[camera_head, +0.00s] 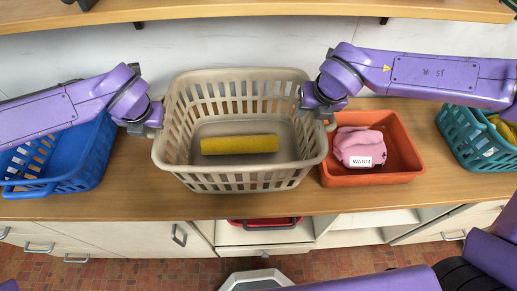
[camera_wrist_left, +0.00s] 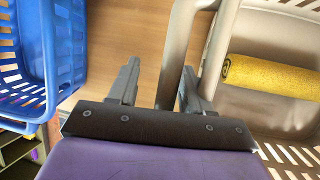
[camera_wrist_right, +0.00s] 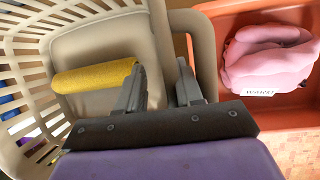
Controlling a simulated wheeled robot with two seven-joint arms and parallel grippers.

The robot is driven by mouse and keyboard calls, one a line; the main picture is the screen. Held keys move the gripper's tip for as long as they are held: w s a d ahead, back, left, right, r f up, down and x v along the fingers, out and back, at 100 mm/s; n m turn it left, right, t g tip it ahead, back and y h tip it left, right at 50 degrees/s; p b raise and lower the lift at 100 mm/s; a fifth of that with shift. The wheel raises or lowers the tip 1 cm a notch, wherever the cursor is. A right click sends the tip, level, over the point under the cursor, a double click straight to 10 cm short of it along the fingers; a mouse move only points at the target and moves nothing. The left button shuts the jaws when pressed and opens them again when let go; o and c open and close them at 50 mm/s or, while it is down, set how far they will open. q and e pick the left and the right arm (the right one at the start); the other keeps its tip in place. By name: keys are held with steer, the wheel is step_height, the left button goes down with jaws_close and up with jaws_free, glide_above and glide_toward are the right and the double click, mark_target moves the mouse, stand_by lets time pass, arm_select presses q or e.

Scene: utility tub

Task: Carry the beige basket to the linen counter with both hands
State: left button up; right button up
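The beige basket (camera_head: 240,184) stands upright on the wooden counter, with a yellow roll (camera_head: 240,144) lying inside. My left gripper (camera_head: 143,128) is at its left side. The left wrist view shows its fingers open and apart, with the basket's left handle (camera_wrist_left: 180,50) between them, not visibly clamped. My right gripper (camera_head: 316,110) is at the right side. In the right wrist view its fingers are spread, one over the basket's inside and one in the gap beside the right handle (camera_wrist_right: 208,50). Whether they touch the basket is unclear.
A blue basket (camera_head: 95,160) stands close on the left. An orange tub (camera_head: 375,179) with pink cloth (camera_head: 358,146) labelled WARM sits close on the right. A teal basket (camera_head: 463,137) is farther right. A shelf (camera_head: 240,10) runs above; the counter's front edge (camera_head: 240,214) is near.

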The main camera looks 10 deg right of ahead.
arm_select(q)
steer(key=shift+s+r, duration=0.1)
arm_select(e)
steer(key=shift+s, duration=0.1)
steer(key=shift+r, duration=0.25)
arm_select(q)
steer(key=v, duration=1.2)
arm_select(e)
steer(key=v, duration=0.7)
steer(key=shift+s, duration=0.15)
arm_select(q)
steer(key=shift+d, duration=0.1)
